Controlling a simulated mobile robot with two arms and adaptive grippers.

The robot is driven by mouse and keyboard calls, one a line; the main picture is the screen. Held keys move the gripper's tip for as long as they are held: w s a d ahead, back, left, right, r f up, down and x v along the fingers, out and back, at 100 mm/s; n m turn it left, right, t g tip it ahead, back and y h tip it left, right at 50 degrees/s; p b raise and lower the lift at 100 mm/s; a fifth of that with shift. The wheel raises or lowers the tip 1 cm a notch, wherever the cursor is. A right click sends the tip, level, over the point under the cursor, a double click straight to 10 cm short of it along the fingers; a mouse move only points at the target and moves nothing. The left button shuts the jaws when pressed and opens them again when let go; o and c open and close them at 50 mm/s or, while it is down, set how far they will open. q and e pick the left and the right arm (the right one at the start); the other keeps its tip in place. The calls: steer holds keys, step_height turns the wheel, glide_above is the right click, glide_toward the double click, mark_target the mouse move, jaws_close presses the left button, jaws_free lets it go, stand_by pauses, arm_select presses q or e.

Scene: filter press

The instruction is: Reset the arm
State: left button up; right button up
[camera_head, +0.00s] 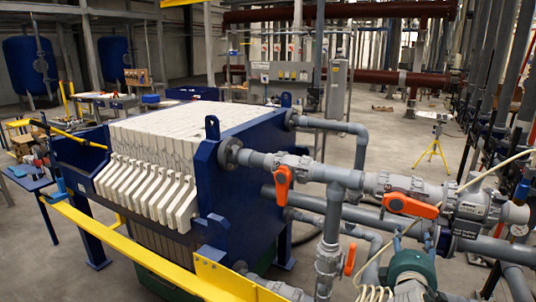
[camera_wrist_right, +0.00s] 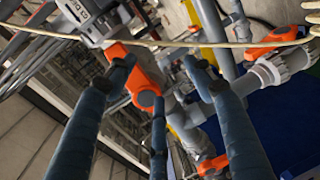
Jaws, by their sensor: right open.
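My right gripper (camera_wrist_right: 157,75) is open in the right wrist view, with its dark blue-grey fingers spread. An orange valve handle (camera_wrist_right: 138,72) shows behind and between the fingers. Whether any finger touches it I cannot tell. Nothing is clearly held. Two more orange handles show there, at the upper right (camera_wrist_right: 270,42) and below (camera_wrist_right: 212,164). In the head view, orange handles sit on the grey pipework, one near the press (camera_head: 282,182) and one further right (camera_head: 410,206). My left gripper is not in view.
The filter press (camera_head: 240,195) with white plates (camera_head: 145,185) fills the middle left. Grey pipes (camera_head: 345,178) and a cream cable (camera_head: 490,170) crowd the right. A yellow rail (camera_head: 130,240) runs along the front. A yellow tripod (camera_head: 434,150) stands on open floor behind.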

steer(key=s+a+f+m+g+y, duration=0.25)
steer(key=s+a+f, duration=0.25)
steer(key=s+f, duration=0.4)
steer(key=s+a+f+m+g+y, duration=0.25)
steer(key=s+a+f, duration=0.25)
steer(key=s+f, duration=0.35)
steer(key=s+a+f+m+g+y, duration=0.25)
steer(key=s+a, duration=0.35)
steer(key=s, duration=0.5)
steer(key=s+a+f+m+g+y, duration=0.1)
steer(key=s+a+f+m+g, duration=0.2)
steer(key=s+a, duration=0.5)
steer(key=s+d+f+n+g+b, duration=0.15)
steer(key=f+b, duration=0.25)
steer(key=f, duration=1.4)
steer(key=s+d+f+b, duration=0.1)
steer(key=s+f+b, duration=0.25)
steer(key=f, duration=1.45)
steer(key=s+d+f+b, duration=0.1)
steer(key=s+f+b, duration=0.2)
steer(key=s+f, duration=0.5)
steer(key=s+d+f+g+b, duration=0.1)
steer(key=s+f+b, duration=0.3)
steer(key=s+f, duration=0.4)
step_height(320, 180, down, 6)
steer(key=shift+d+r, duration=0.1)
steer(key=shift+d, duration=0.2)
